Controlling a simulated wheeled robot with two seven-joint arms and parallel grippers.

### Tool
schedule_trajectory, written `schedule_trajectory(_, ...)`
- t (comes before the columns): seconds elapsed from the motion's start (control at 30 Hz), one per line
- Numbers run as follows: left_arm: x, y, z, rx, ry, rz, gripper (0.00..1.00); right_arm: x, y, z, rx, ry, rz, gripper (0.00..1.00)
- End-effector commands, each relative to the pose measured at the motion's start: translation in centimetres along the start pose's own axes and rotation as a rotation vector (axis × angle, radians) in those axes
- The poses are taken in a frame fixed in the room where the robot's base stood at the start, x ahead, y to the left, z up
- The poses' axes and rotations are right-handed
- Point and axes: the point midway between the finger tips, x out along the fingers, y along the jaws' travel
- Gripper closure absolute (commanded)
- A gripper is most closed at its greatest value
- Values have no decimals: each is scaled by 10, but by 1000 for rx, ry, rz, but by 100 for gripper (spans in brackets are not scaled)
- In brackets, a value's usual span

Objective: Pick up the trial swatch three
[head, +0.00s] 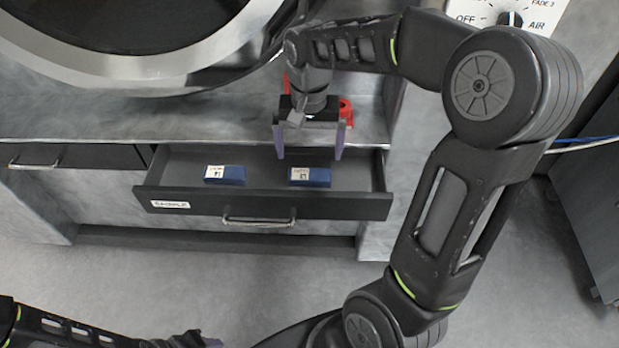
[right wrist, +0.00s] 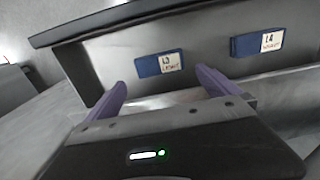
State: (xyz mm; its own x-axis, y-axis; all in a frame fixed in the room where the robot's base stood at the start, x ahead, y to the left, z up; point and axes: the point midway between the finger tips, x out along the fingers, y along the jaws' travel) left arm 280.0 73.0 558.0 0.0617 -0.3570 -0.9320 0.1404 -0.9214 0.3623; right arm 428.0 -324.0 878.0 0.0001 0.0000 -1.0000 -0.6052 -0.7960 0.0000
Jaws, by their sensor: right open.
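Two blue swatches with white labels lie apart in an open drawer (head: 165,190). The right one in the head view (head: 310,176) is the left one in the right wrist view (right wrist: 159,64); its label appears to read 3. The other swatch (head: 225,175) shows at the right of the right wrist view (right wrist: 257,43), its label apparently reading 4. My right gripper (head: 309,154) is open and empty, pointing down above and behind the swatch marked 3; its purple fingers (right wrist: 160,82) appear either side of that swatch, not touching it. My left gripper (head: 188,340) is partly cut off at the bottom edge.
The drawer has a front handle (head: 258,221). A grey counter ledge (head: 180,118) and a large round washer door (head: 130,75) stand above it. A red object (head: 346,111) is on the ledge behind my right gripper. The floor in front is clear.

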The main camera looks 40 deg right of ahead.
Motion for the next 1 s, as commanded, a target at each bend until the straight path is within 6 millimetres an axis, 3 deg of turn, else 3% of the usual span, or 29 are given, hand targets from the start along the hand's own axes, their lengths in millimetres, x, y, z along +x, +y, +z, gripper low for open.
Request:
schedule_trajectory(0.37, 1, 0, 0, 0, 0, 0, 66, 25, 0, 0, 0, -2, 1, 0)
schedule_trajectory(0.73, 0, 0, 0, 0, 0, 0, 66, 30, 0, 1, 0, -2, 1, 0)
schedule_trajectory(1.0, -1, 0, 0, 0, 0, 0, 66, 66, 1, 3, 0, -3, 2, 0)
